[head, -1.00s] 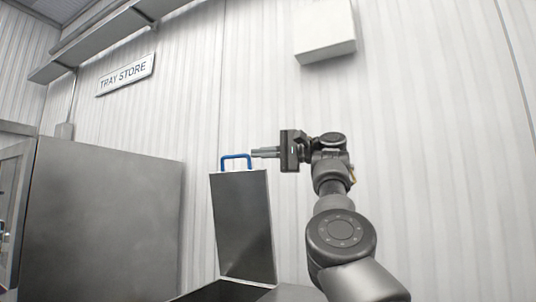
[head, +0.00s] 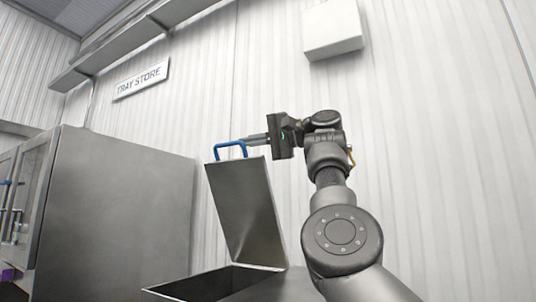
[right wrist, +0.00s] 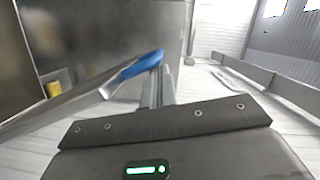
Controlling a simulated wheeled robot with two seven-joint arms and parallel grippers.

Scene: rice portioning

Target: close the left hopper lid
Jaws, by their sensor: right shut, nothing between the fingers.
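The hopper lid (head: 240,205) is a grey metal panel standing open, hinged at its lower edge and tilted to the left at its top. A blue handle (head: 231,149) sits on its top edge; the handle also shows in the right wrist view (right wrist: 135,70). The hopper opening (head: 215,284) below is dark and uncovered. My right gripper (head: 251,140) is shut and empty, its fingertips at the right end of the handle, touching or very close to it. My left gripper is not in view.
A large grey metal cabinet (head: 120,210) stands to the left of the hopper. A white corrugated wall (head: 440,150) is behind, with a white box (head: 332,30) and a "TRAY STORE" sign (head: 140,79). The air left of the lid, above the hopper, is clear.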

